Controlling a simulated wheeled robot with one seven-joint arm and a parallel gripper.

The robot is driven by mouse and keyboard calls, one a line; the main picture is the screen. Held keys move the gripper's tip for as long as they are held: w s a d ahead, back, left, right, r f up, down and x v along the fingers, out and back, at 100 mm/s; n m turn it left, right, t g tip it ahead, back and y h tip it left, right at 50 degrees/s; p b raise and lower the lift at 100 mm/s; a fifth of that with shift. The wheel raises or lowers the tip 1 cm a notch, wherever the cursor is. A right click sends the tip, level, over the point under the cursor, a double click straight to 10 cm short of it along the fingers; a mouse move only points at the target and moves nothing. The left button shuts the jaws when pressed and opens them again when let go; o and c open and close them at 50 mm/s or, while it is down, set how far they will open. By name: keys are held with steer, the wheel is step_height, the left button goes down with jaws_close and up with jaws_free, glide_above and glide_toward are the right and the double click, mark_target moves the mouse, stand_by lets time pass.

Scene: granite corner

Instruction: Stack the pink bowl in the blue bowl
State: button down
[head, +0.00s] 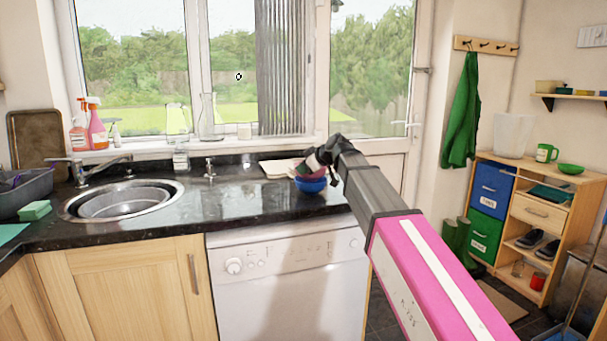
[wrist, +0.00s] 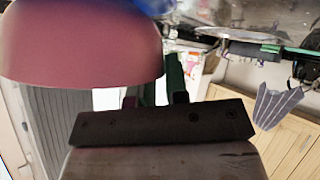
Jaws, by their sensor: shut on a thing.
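The pink bowl (head: 310,169) is at the right end of the dark counter, directly above the blue bowl (head: 310,185). In the head view the pink bowl's lower part meets or overlaps the blue bowl's rim; I cannot tell whether it rests inside. My gripper (head: 317,161) is at the pink bowl's rim, shut on it, and partly hides it. In the wrist view the pink bowl (wrist: 80,45) fills the upper left beside my fingers (wrist: 155,98). A strip of the blue bowl (wrist: 150,4) shows at the top edge.
A pale flat board or plate (head: 279,168) lies on the counter (head: 235,195) left of the bowls. The sink (head: 122,200) is farther left. The window stands behind, and the wooden shelf unit (head: 530,215) is at the right. The counter between sink and bowls is mostly clear.

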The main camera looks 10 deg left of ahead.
step_height(320, 180, down, 2)
steer(key=c, duration=1.1)
jaws_free()
steer(key=v, duration=1.2)
